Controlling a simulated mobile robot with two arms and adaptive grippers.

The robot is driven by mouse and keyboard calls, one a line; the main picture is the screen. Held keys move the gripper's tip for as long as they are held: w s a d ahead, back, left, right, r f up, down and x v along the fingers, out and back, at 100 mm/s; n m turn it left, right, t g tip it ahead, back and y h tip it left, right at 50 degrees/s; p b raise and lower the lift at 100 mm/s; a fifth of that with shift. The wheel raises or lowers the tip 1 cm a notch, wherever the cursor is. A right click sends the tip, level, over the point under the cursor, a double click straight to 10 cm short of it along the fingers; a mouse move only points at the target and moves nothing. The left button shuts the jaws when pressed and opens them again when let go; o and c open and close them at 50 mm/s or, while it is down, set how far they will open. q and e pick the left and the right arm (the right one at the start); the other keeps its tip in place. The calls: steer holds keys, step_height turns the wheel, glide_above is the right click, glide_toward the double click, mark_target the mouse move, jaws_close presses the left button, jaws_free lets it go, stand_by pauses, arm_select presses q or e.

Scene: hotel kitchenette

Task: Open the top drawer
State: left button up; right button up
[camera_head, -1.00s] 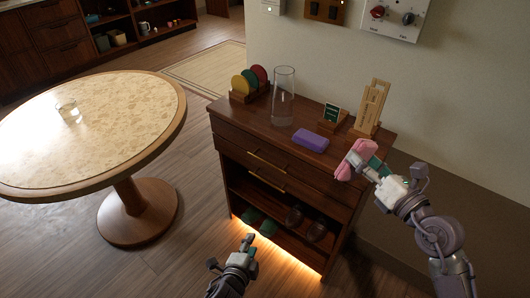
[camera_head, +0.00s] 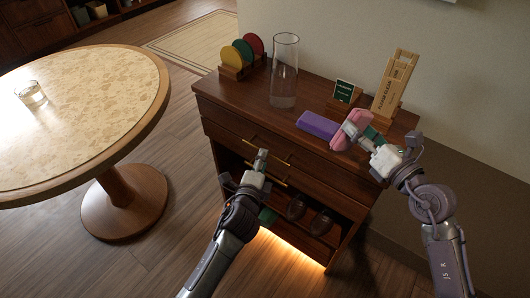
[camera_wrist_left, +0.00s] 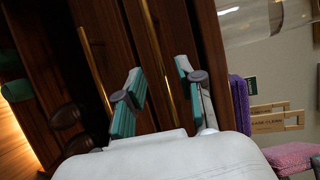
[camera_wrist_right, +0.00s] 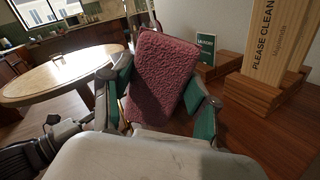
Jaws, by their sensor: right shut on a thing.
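The dark wooden cabinet (camera_head: 215,105) has two stacked drawers, both looking closed. The top drawer's brass handle (camera_head: 280,161) is partly hidden behind my left gripper (camera_head: 262,170) in the head view. In the left wrist view that top handle (camera_wrist_left: 156,55) runs between the two open teal-padded fingers (camera_wrist_left: 160,92), which do not visibly grip it. The lower drawer's handle (camera_wrist_left: 95,70) lies outside the fingers. My right gripper (camera_head: 361,139) is shut on a pink fuzzy block (camera_wrist_right: 160,75), held by the right end of the cabinet top.
The cabinet top carries coloured discs in a rack (camera_head: 243,55), a tall glass vase (camera_head: 284,75), a purple block (camera_head: 318,125), a small green sign (camera_head: 344,91) and a wooden sign holder (camera_head: 393,85). A round table (camera_head: 75,110) stands left. Shoes (camera_head: 296,207) sit on the lower shelf.

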arm_select(q)
steer(key=shift+x, duration=2.25)
jaws_close()
